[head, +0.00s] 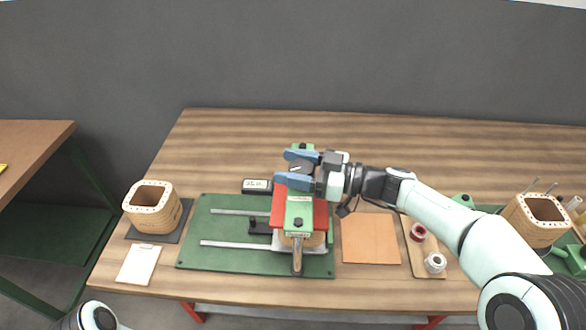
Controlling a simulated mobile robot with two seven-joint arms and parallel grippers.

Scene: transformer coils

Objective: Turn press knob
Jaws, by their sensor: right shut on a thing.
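The press stands on a green base plate (222,231) in the middle of the table. It has a green top bar (298,215) over a red block (321,214), with a wooden coil part under it. My right gripper (292,168) reaches in from the right above the bar. Its blue fingers are shut on the dark press knob (300,167), which sits between them. The fingers partly cover the knob. Of my left arm only a small part shows at the bottom left; its gripper is out of view.
A wooden coil (153,207) stands on a dark mat at the left, with a clipboard (139,264) before it. A brown sheet (370,239), a tray with tape rolls (435,262) and another coil (535,218) are to the right. The back of the table is clear.

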